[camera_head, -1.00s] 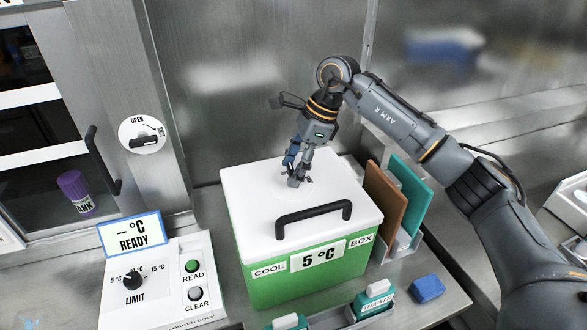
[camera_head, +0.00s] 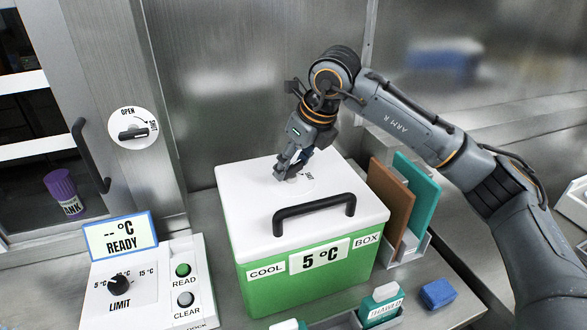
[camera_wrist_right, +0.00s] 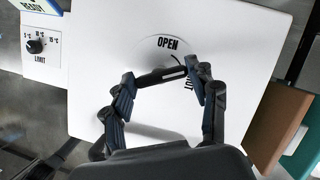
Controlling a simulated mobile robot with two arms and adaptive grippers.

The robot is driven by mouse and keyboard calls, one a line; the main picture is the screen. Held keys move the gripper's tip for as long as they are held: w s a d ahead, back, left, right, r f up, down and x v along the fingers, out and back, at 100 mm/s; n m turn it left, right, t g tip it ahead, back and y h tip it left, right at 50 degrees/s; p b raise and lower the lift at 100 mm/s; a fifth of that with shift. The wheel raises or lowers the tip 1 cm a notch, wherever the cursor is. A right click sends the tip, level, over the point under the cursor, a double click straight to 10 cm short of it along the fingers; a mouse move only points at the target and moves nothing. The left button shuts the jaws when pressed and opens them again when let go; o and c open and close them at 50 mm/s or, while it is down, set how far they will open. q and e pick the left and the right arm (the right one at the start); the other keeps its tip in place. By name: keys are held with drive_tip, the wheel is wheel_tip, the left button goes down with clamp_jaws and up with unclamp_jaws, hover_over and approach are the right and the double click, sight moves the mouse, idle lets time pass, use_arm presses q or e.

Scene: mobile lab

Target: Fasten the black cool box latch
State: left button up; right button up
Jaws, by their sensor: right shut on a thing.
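The cool box (camera_head: 300,276) is green with a white lid (camera_head: 245,190), a 5 °C sign and a black carry handle (camera_head: 314,210). My right gripper (camera_head: 287,172) reaches down onto the latch from above. In the right wrist view its two fingers (camera_wrist_right: 163,88) close on the bar's ends. The head view mostly hides the latch behind the fingers. My left gripper is not in view.
A logger dock (camera_head: 140,285) with a dial and buttons stands left of the box. Brown (camera_head: 388,203) and teal (camera_head: 416,200) panels stand close at its right. A rack (camera_head: 345,318) and a blue block (camera_head: 438,293) lie in front. A cabinet door latch (camera_head: 134,134) is behind left.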

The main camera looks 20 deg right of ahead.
drive_tip(key=m+b, duration=0.1)
drive_tip(key=m, duration=0.1)
drive_tip(key=m+h+b, duration=0.1)
drive_tip(key=m, duration=0.1)
drive_tip(key=shift+s+a+f+t, duration=0.1)
drive_tip(key=shift+f+t, duration=0.05)
drive_tip(key=shift+t, duration=0.15)
drive_tip(key=shift+m+h+b, duration=0.45)
drive_tip(key=shift+m+h, duration=0.05)
drive_tip(key=shift+m, duration=0.2)
drive_tip(key=o, duration=1.1)
drive_tip(key=shift+o, duration=0.2)
